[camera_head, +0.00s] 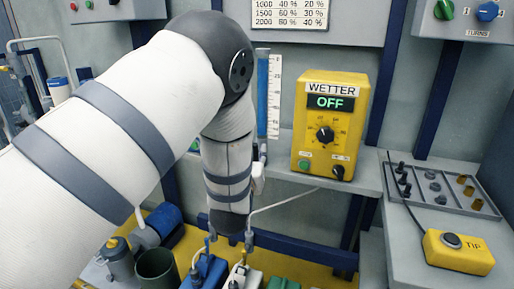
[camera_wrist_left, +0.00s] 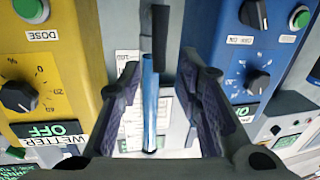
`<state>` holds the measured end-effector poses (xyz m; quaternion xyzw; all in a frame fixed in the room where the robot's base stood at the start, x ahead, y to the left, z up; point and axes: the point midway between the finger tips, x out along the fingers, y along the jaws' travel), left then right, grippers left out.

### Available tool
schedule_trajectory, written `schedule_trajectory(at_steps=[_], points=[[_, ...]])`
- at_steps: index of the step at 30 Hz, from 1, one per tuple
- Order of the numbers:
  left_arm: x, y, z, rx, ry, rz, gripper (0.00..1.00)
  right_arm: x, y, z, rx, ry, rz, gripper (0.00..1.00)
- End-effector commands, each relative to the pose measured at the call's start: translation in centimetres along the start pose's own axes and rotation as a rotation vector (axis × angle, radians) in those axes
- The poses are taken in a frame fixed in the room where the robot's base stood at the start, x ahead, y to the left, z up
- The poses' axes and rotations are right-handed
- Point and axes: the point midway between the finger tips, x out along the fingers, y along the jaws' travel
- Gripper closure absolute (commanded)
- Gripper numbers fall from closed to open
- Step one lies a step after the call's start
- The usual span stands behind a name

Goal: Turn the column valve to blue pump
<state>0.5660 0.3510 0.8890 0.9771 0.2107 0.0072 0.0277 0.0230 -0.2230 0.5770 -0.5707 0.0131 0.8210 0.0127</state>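The column shows in the head view as a blue upright (camera_head: 262,95) beside a white scale (camera_head: 274,95); its lower part is hidden behind my left arm. In the left wrist view a blue tube (camera_wrist_left: 150,110) with a dark upper part stands between the fingers of my left gripper (camera_wrist_left: 160,72). The fingers are apart, with gaps to the tube on both sides. I cannot clearly make out the valve handle. A blue box (camera_wrist_left: 225,65) with black knobs, possibly the blue pump, is on the right there. My right gripper is not in view.
The yellow wetter box (camera_head: 330,125) reads OFF; it is at the left in the wrist view (camera_wrist_left: 70,25). A grey tray (camera_head: 445,190) of small parts and a yellow TIP box (camera_head: 458,250) lie on the right bench. Several bottles and containers stand below my left arm.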

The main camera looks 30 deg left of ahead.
Motion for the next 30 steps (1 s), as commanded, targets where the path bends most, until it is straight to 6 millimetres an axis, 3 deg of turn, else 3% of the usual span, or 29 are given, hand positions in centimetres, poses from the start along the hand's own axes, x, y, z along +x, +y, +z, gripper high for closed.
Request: schedule_trajectory(at_steps=[6, 14, 15, 19, 30], points=[[3.0, 0.0, 0.1, 0.002, -0.002, 0.000, 0.68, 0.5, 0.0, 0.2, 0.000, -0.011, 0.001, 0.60], [3.3, 0.0, 0.1, 0.001, -0.002, 0.001, 0.68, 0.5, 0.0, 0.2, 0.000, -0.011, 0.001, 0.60], [3.3, 0.0, 0.1, 0.001, -0.002, 0.001, 0.70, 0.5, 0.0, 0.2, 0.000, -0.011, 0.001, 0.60], [3.3, 0.0, 0.1, 0.001, -0.002, 0.001, 1.00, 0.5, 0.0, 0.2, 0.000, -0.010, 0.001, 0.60], [3.3, 0.1, 0.1, 0.012, 0.000, 0.002, 1.00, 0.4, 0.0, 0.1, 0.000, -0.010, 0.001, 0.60]])
